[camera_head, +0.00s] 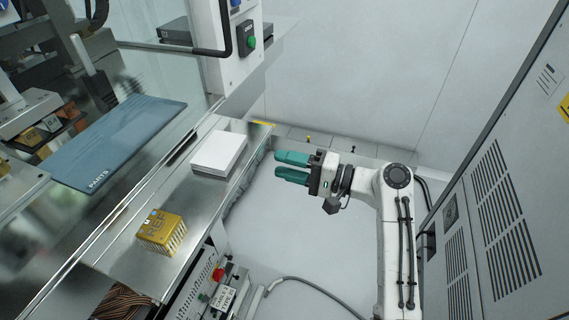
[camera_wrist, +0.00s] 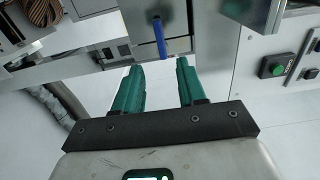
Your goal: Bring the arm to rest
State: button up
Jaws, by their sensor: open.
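My gripper (camera_head: 277,166) has two green fingers that stand apart with nothing between them. In the head view my white arm rises at the right, bends at the elbow and points the gripper left, over the open floor and beside the metal bench (camera_head: 118,262). In the wrist view the two green fingers of the gripper (camera_wrist: 158,78) are spread, with an empty gap between them. A blue handle (camera_wrist: 159,37) shows beyond the fingertips.
A panel with a red button (camera_head: 218,274) is at the front. A grey vented cabinet (camera_head: 500,200) stands close to the right of my arm.

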jog(key=s+d+f+n+g+h, duration=0.1)
jog(key=s+d+f+h, duration=0.45)
jog(key=s+f, duration=0.35)
jog(key=s+d+f+n+g+h, duration=0.1)
jog(key=s+d+f+h, duration=0.3)
jog(key=s+d+f, duration=0.45)
jog(key=s+d+f+n+g+h, duration=0.1)
jog(key=s+d+h, duration=0.3)
jog(key=s, duration=0.6)
jog(key=s+d+f+g+h, duration=0.2)
jog(key=s+d+h, duration=0.1)
jog(key=s+d, duration=0.5)
jog(key=s, duration=0.3)
jog(key=shift+f+n+h, duration=0.35)
jog(key=shift+n, duration=0.05)
jog(key=shift+s+d, duration=0.1)
